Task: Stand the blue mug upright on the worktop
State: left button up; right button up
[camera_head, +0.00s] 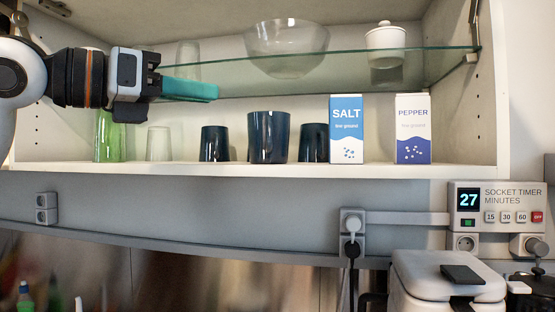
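Three dark blue vessels stand upright on the lower shelf of the open cupboard: a small one (215,144), a larger one in the middle (268,138) and another small one (314,143). No handle shows on any, so I cannot tell which is the blue mug. My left gripper (214,91) has teal fingers and reaches in from the left, pointing right. It is above the left small vessel, near the glass shelf, apart from the vessels. Its fingers are seen edge-on, so their opening is unclear. My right gripper is out of view. No worktop surface clearly shows.
The glass shelf (350,63) carries a glass bowl (286,38) and a lidded white pot (385,38). A green glass (108,138), a clear glass (159,144), a salt box (346,130) and a pepper box (413,130) share the lower shelf. A white appliance (440,280) stands below right.

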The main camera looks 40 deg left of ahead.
pick_arm(q)
jog(key=b, duration=0.4)
send_near(267, 128)
jog(key=s, duration=0.1)
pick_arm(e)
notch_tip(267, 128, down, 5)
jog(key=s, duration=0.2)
pick_arm(q)
jog(key=p+x, duration=0.3)
jog(key=x, duration=0.2)
jog(key=shift+w+f, duration=0.1)
jog(key=shift+w, duration=0.25)
jog(key=shift+w+d+f, duration=0.1)
jog(key=shift+w, duration=0.25)
jog(key=p+x, duration=0.2)
jog(key=x, duration=0.1)
jog(key=p+x, duration=0.1)
jog(key=shift+w+r, duration=0.35)
jog(key=shift+w+f, duration=0.15)
jog(key=shift+w, duration=0.25)
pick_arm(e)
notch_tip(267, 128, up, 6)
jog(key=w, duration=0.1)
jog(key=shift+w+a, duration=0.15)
pick_arm(q)
jog(key=shift+s, duration=0.15)
jog(key=shift+c, duration=0.3)
